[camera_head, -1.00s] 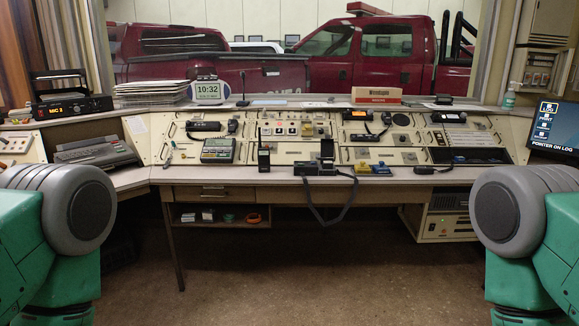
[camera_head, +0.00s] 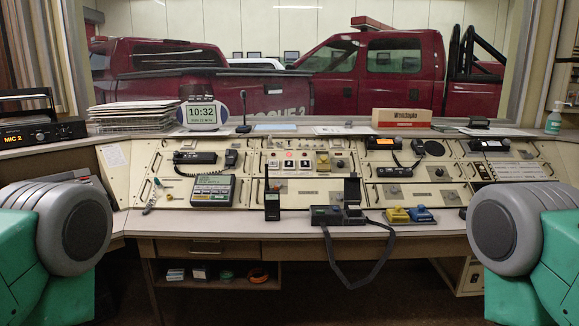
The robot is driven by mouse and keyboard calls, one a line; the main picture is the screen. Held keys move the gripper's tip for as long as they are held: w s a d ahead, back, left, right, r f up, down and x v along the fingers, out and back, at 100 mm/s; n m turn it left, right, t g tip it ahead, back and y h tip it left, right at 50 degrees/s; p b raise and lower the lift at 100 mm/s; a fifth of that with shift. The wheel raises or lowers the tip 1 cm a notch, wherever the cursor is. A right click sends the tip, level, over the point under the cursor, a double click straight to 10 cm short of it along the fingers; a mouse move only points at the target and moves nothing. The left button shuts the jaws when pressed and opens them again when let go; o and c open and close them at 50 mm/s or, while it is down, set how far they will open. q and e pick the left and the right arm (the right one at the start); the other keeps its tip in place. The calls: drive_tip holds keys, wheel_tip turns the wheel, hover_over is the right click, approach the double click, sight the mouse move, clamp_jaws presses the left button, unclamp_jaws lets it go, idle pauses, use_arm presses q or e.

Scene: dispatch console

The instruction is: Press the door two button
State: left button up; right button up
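The slanted console panel (camera_head: 257,180) stands ahead of me. A row of pale square push buttons (camera_head: 288,164) sits near its middle, with a small red light showing just above. The labels are too small to read, so I cannot tell which one is door two. Only the grey and green upper parts of my arms show at the left and right edges. Neither gripper is in view, and nothing of mine touches the panel.
A handheld radio (camera_head: 272,206) stands in front of the buttons. A black device with a hanging strap (camera_head: 326,214), a yellow item (camera_head: 398,215) and a blue item (camera_head: 420,214) lie along the desk's front edge. A desk phone (camera_head: 213,189) is left of the radio.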

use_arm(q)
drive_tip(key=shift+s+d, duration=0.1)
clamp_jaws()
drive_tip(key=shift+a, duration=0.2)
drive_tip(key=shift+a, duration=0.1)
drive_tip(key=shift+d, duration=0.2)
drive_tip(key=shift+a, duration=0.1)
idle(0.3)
